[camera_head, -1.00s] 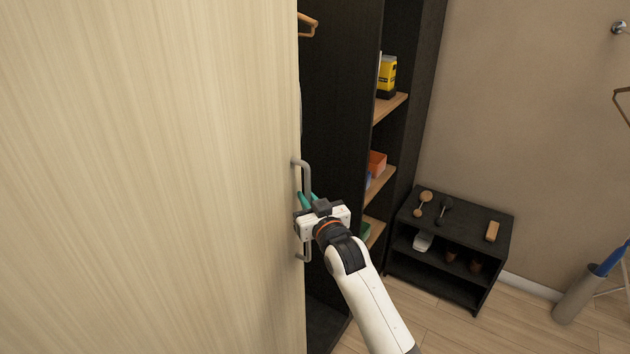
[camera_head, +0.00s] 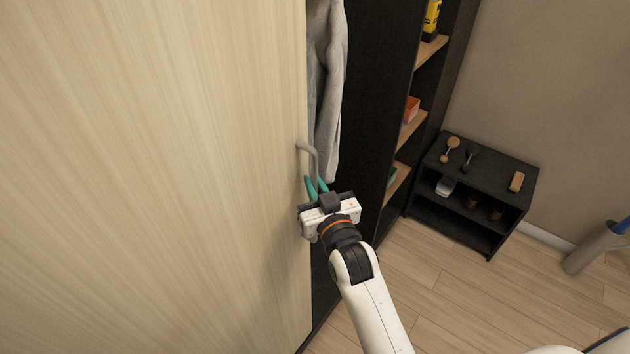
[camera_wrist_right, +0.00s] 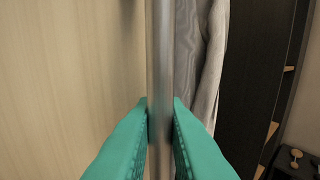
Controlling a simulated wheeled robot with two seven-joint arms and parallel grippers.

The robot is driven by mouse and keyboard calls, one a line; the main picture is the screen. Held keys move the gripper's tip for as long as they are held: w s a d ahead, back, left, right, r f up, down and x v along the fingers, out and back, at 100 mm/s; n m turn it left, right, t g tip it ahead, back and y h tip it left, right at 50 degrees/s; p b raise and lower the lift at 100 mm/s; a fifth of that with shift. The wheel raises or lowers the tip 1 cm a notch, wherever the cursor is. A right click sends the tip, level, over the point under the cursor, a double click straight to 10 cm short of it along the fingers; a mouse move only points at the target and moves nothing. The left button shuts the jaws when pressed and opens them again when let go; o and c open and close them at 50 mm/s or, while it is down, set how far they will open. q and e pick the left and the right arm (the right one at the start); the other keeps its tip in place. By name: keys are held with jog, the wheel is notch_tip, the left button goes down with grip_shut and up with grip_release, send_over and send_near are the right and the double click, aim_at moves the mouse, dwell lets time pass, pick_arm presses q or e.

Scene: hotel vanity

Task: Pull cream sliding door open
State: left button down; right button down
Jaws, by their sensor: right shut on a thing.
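The cream sliding door (camera_head: 150,180) fills the left of the head view, its wood grain upright. Its grey bar handle (camera_head: 308,150) is near the door's right edge. My right gripper (camera_head: 317,186) has its teal fingers on the handle bar. In the right wrist view the handle (camera_wrist_right: 160,60) runs upright between the two teal fingertips (camera_wrist_right: 160,110), which close on it from both sides. The lower part of the handle is hidden behind the gripper. The wardrobe is open to the right of the door. My left gripper is not in view.
A grey garment (camera_head: 327,90) hangs inside the wardrobe beside the door edge. A dark panel and wooden shelves (camera_head: 408,128) with small items are further right. A low black rack (camera_head: 478,180) holds brushes and small things. Floor (camera_head: 450,290) is clear in front of it.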

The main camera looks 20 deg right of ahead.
jog(key=c, duration=1.8)
grip_release()
jog(key=shift+w, duration=0.1)
jog(key=s+b, duration=0.3)
jog(key=s, duration=0.9)
jog(key=shift+d+b, duration=0.4)
jog(key=shift+d, duration=0.05)
